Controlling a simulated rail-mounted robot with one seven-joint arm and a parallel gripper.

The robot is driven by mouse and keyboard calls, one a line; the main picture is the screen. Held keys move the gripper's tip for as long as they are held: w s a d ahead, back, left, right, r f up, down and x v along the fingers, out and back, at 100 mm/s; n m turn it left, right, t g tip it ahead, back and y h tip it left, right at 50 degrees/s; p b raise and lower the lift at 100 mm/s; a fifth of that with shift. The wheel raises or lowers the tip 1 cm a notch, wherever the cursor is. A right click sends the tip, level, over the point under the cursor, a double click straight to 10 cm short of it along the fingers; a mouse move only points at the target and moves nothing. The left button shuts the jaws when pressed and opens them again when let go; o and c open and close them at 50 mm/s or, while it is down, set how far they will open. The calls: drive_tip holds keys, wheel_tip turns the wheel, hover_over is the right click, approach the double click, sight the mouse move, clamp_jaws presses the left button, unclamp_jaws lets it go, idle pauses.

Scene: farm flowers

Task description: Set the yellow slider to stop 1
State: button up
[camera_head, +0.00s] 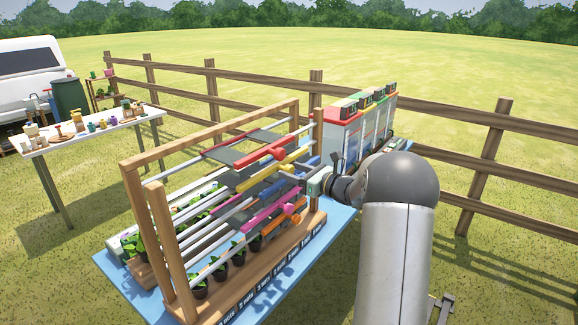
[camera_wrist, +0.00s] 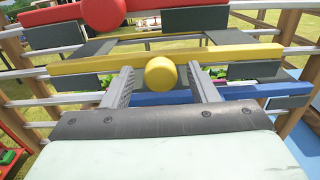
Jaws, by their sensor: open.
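The yellow slider is a yellow bar with a round yellow knob on a wooden rack of rails. In the wrist view its bar (camera_wrist: 225,54) runs across the picture and its knob (camera_wrist: 161,72) sits between my two fingers. In the head view the yellow slider (camera_head: 258,178) is at the right half of the rack, below the red slider (camera_head: 265,156). My gripper (camera_wrist: 160,85) is open around the knob, with a gap on each side; it also shows in the head view (camera_head: 304,178). The stop labels (camera_head: 265,285) run along the rack's front base, too small to read surely.
A blue slider (camera_wrist: 190,96) lies just below the yellow one; a pink slider (camera_head: 272,215) is lower. Potted plants (camera_head: 238,252) stand under the rails. The wooden rack posts (camera_head: 160,240) flank the sliders. Coloured-topped boxes (camera_head: 360,125) stand behind, on the right.

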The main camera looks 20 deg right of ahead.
drive_tip(key=shift+x, duration=1.05)
